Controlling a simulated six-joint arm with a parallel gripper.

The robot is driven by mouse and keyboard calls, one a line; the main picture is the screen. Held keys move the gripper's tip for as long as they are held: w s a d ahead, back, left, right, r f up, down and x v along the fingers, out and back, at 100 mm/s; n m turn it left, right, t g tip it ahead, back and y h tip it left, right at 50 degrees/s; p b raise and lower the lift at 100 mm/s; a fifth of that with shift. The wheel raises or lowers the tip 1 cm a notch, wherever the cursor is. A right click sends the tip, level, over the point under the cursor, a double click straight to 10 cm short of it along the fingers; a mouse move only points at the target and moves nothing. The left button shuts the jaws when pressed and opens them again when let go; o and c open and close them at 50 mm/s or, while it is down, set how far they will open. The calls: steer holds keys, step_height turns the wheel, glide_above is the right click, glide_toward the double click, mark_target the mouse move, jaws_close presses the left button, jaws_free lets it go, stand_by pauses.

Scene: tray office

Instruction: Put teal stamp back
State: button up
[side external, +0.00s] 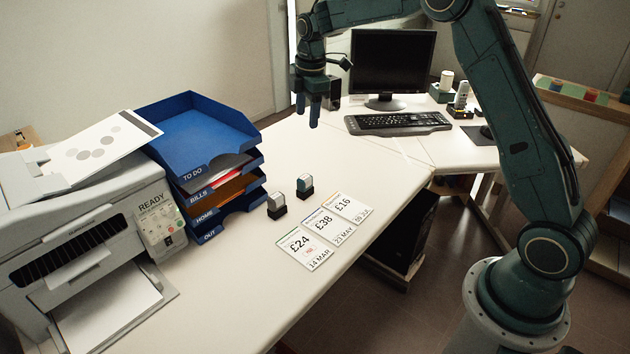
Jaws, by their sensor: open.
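Two small stamps with black bases stand upright on the white desk by the paper trays. The right one (305,186) has a blue-grey handle that looks closest to teal. The left one (276,205) has a pale grey handle. At this size I cannot be certain of their colours. My gripper (307,112) is open and empty, fingers pointing down. In the picture it is above the stamps, apart from both, and left of the keyboard. Three cards lie in a row right of the stamps: £24 (304,248), £38 (322,225) and £16 (345,207). The £24 card has a small reddish mark.
A blue tray stack (205,119) and a printer (60,235) stand at left. A keyboard (397,123) and monitor (392,62) are at the back. Small holders with upright items (460,98) stand right of the keyboard. The desk between keyboard and stamps is clear.

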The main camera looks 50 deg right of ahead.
steer(key=s+a+r+m+t, duration=0.1)
steer(key=s+a+r+m, duration=0.25)
steer(key=s+r, duration=0.45)
steer(key=s+a+r+m+t, duration=0.1)
steer(key=s+a+r+m, duration=0.4)
steer(key=s, duration=0.6)
steer(key=s+f+m+t, duration=0.1)
steer(key=s+m, duration=0.1)
steer(key=s, duration=0.7)
steer(key=s+a+f+m+t, duration=0.1)
steer(key=s+f+m, duration=0.1)
steer(key=s, duration=0.7)
steer(key=shift+s+a+m, duration=0.25)
steer(key=shift+s+m, duration=0.1)
steer(key=shift+m, duration=0.4)
